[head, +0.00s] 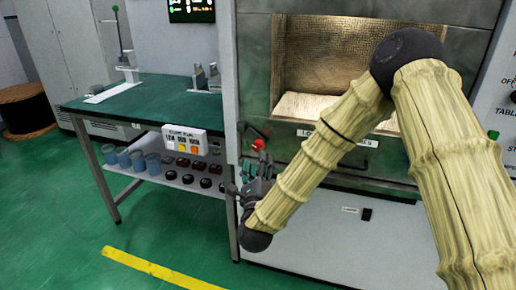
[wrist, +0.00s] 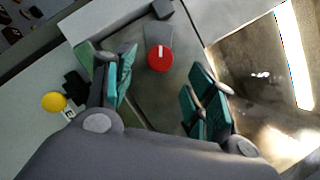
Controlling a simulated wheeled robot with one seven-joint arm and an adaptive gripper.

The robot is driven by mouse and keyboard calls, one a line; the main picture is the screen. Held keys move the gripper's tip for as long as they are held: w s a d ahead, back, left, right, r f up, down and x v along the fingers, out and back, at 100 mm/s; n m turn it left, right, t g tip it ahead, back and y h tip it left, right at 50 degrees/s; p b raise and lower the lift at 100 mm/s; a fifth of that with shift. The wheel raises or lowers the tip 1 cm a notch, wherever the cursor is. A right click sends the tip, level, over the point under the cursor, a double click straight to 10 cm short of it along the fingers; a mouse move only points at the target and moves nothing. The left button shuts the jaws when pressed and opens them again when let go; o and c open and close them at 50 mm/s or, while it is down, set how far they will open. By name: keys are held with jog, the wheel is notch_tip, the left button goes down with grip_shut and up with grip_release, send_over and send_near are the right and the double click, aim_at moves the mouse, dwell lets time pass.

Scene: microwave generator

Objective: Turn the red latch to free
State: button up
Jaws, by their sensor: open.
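The red latch (head: 258,144) is a round red knob on the machine's front, just left of the lower corner of the chamber opening. In the wrist view the red latch (wrist: 160,58) shows a short white mark near its top and sits on a grey plate. My gripper (head: 250,172) is just below the latch in the head view. In the wrist view my gripper (wrist: 163,82) has its green-padded fingers spread apart, with the latch beyond and between the tips. The fingers hold nothing, and I cannot tell that they touch the latch.
The lit chamber (head: 320,65) is open above my arm. A yellow knob (wrist: 54,102) lies left of my fingers.

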aim_at(258, 147)
jog(key=shift+x, duration=3.45)
jog(key=c, duration=1)
